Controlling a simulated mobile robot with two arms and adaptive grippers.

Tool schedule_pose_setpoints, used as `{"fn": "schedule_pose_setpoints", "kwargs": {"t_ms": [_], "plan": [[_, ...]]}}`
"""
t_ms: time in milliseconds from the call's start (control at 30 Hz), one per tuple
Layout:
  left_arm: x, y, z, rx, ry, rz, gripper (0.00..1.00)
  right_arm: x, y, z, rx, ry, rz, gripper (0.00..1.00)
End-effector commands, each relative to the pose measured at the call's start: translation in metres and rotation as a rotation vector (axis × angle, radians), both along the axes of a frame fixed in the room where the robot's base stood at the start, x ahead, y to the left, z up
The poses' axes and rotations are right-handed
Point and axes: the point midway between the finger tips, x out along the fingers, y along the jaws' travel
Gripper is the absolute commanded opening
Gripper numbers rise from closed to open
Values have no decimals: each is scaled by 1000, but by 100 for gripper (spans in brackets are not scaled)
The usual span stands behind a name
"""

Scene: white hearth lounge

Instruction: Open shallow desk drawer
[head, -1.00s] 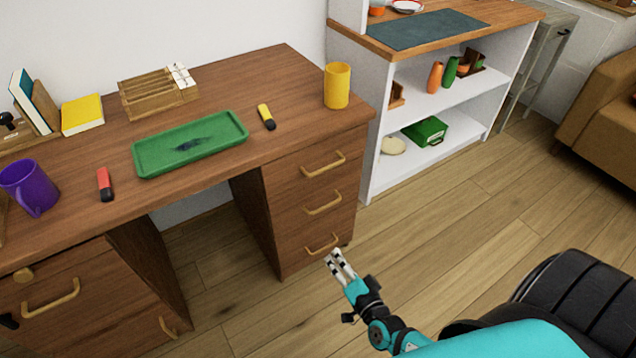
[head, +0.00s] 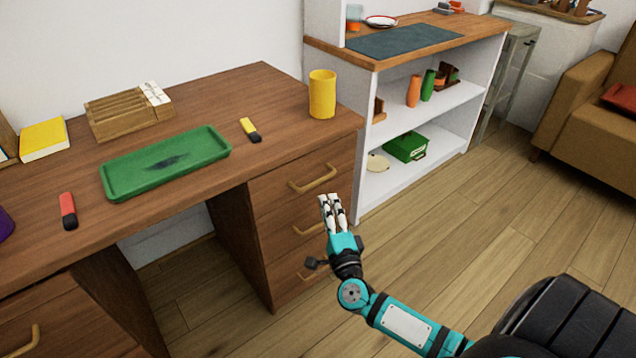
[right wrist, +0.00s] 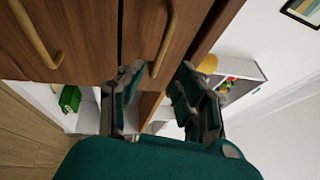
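The wooden desk (head: 190,85) has a stack of three drawers at its right end. The shallow top drawer (head: 275,192) looks closed, with a curved tan handle (head: 313,181); this handle also shows in the right wrist view (right wrist: 165,40). My right gripper (head: 332,200) is in front of the drawer stack, just below and right of the top handle. In the right wrist view my right gripper (right wrist: 157,75) has its fingers apart, with the end of the top handle ahead of the gap. Nothing is held. My left gripper is out of view.
The middle drawer's handle (head: 308,231) is partly behind my right gripper; the bottom handle (head: 308,273) is below. A white shelf (head: 440,112) stands to the right. The wooden floor (head: 480,235) in front is clear.

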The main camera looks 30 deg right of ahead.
Motion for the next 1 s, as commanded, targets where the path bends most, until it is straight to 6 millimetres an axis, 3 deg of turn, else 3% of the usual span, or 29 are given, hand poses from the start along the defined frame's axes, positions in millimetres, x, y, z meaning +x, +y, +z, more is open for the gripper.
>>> {"fn": "schedule_pose_setpoints", "kwargs": {"t_ms": [300, 400, 833, 1000], "plan": [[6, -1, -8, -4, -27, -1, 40, 60, -20, 11, -3, -2, -1, 34], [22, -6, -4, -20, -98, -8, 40, 71, -23, 13, -2, 0, 1, 34], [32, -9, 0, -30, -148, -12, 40, 82, -27, 15, -1, 1, 0, 34], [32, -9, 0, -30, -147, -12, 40, 82, -27, 15, -1, 1, 0, 15]]}}
